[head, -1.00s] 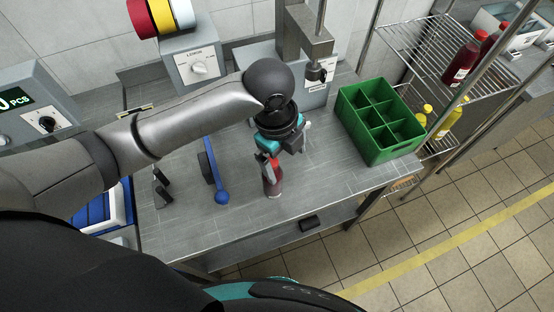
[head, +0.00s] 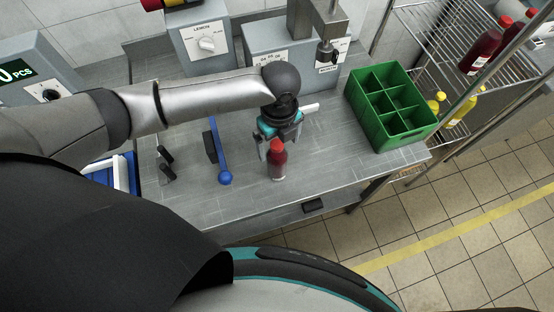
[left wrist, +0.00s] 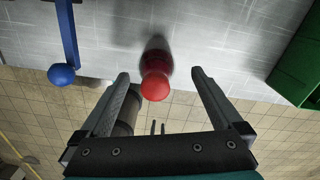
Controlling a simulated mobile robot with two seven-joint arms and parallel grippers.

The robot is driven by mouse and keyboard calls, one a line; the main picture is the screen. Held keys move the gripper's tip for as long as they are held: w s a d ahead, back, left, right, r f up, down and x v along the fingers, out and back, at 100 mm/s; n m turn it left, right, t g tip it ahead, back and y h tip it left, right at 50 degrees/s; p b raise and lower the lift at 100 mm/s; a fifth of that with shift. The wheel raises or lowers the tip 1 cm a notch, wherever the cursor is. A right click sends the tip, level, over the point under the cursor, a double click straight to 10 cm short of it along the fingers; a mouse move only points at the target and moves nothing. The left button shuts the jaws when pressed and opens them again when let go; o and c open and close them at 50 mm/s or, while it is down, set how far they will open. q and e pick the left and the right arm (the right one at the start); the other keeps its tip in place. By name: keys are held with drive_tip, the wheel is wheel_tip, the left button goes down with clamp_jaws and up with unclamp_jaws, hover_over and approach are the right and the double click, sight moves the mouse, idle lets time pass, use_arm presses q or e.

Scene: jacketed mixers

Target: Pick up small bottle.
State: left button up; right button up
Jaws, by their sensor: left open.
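The small bottle (head: 277,172) stands upright on the steel table near its front edge, with a red cap and dark red contents. In the left wrist view its red cap (left wrist: 155,86) shows between the two fingertips, with clear gaps on both sides. My left gripper (head: 279,146) is open just behind and above the bottle in the head view, and it also shows in the left wrist view (left wrist: 160,77). The fingers do not appear to touch the bottle. My right gripper is not in view.
A green divided crate (head: 394,108) stands to the right on the table. Grey machines (head: 203,45) stand behind. A wire shelf (head: 420,50) with red and yellow bottles is at the right.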

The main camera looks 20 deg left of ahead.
use_arm(q)
drive_tip(key=f, duration=0.5)
drive_tip(key=shift+s+a+f, duration=0.1)
drive_tip(key=shift+s+a, duration=0.05)
drive_tip(key=shift+s, duration=0.05)
clamp_jaws()
idle(0.6)
